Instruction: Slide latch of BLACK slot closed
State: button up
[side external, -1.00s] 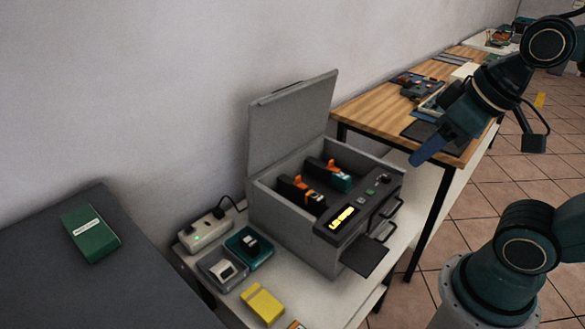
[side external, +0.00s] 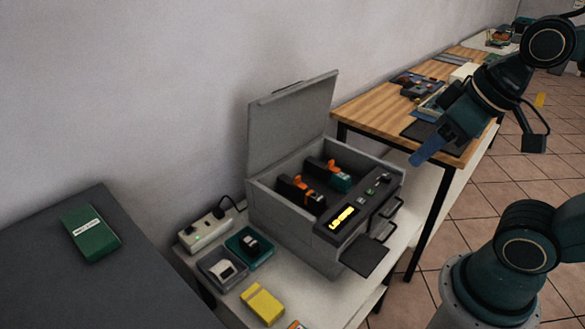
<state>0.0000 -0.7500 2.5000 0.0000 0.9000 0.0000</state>
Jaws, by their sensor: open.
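A grey box-like machine (side external: 290,232) stands on a white table with its lid raised. Inside it are two slots side by side. The black slot unit (side external: 296,193) is at the near left and carries an orange latch (side external: 307,182). The teal slot unit (side external: 335,175) is behind it to the right and has its own orange latch (side external: 331,162). The exact latch positions are too small to tell. My gripper (side external: 420,160), with blue fingers, is in the air to the right of the machine, above its front edge, apart from both latches. It is open and empty.
The raised lid (side external: 291,122) stands at the machine's back. A front panel with a lit display (side external: 342,218) and a dark tray (side external: 364,257) face right. A power strip (side external: 207,230), small bins and a yellow box (side external: 262,304) lie at left. A wooden table (side external: 380,115) is behind.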

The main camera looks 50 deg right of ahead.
jog(key=c, duration=0.4)
jog(key=w+d+f+m+g, duration=0.15)
jog(key=w+m, duration=0.35)
jog(key=w, duration=0.7)
jog(key=w+d+m+g, duration=0.2)
jog(key=w+d+m, duration=0.15)
jog(key=w, duration=0.75)
jog(key=w+d+f+m, duration=0.2)
jog(key=w+f+m, duration=0.1)
jog(key=w+f, duration=0.2)
jog(key=w+d+f+m+g, duration=0.1)
jog(key=w+d+f+m, duration=0.1)
jog(key=w+f, duration=0.3)
jog(key=w+d+f+m+g, duration=0.1)
jog(key=w+f+m, duration=0.3)
jog(key=f, duration=0.8)
jog(key=shift+w+d, duration=0.5)
jog(key=shift+d, duration=0.4)
jog(key=shift+w+d+f+m, duration=0.15)
jog(key=shift+f+m, duration=0.1)
jog(key=shift+f, duration=0.2)
